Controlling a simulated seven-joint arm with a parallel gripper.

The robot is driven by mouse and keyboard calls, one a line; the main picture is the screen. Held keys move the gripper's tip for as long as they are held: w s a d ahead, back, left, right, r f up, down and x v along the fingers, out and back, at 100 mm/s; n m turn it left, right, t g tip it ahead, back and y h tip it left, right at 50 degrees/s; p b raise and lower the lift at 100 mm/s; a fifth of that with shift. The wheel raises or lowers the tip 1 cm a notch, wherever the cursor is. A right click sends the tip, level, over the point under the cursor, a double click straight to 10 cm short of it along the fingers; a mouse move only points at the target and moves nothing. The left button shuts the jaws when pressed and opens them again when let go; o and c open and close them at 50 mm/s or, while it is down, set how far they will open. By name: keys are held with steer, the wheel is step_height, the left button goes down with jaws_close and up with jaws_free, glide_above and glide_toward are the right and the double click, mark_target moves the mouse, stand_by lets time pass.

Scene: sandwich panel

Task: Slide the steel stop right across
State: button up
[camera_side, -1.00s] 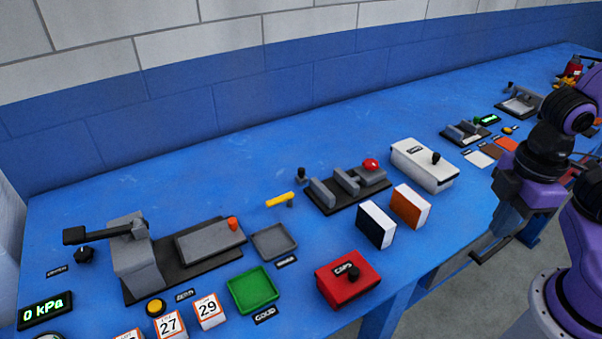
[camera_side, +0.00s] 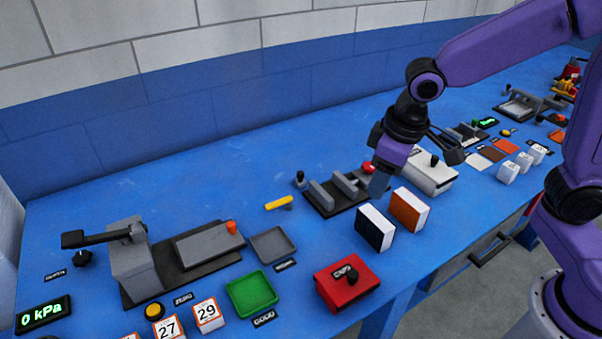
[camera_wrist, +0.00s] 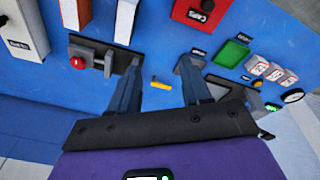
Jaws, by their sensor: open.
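A dark base (camera_side: 318,205) in the middle of the bench carries upright grey metal blocks (camera_side: 321,193) and a red knob (camera_side: 369,167). I cannot tell which grey part is the steel stop. In the wrist view the red knob (camera_wrist: 78,63) and a grey block (camera_wrist: 108,62) show left of my fingers. My gripper (camera_side: 379,186) is above the right end of the base in the side view, hiding part of it. In the wrist view my gripper (camera_wrist: 158,66) has its fingers apart, with nothing held between them.
A yellow piece (camera_side: 279,202) lies left of the base, beside a small black-topped post (camera_side: 300,178). Dark (camera_side: 375,227) and orange (camera_side: 409,209) boxes stand in front; a white box (camera_side: 432,177) is right. A red box (camera_side: 346,281) and green tray (camera_side: 252,292) lie nearer.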

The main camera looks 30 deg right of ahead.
steer(key=w+a+f+m+t, duration=0.1)
steer(key=w+m, duration=0.2)
steer(key=w, duration=0.5)
steer(key=w+a+f+m, duration=0.1)
steer(key=w+f+m, duration=0.1)
steer(key=w, duration=0.5)
steer(key=m+t+h, duration=0.1)
steer(key=m, duration=0.3)
glide_toward(301, 173)
steer(key=x, duration=0.9)
steer(key=shift+f, duration=0.2)
jaws_close()
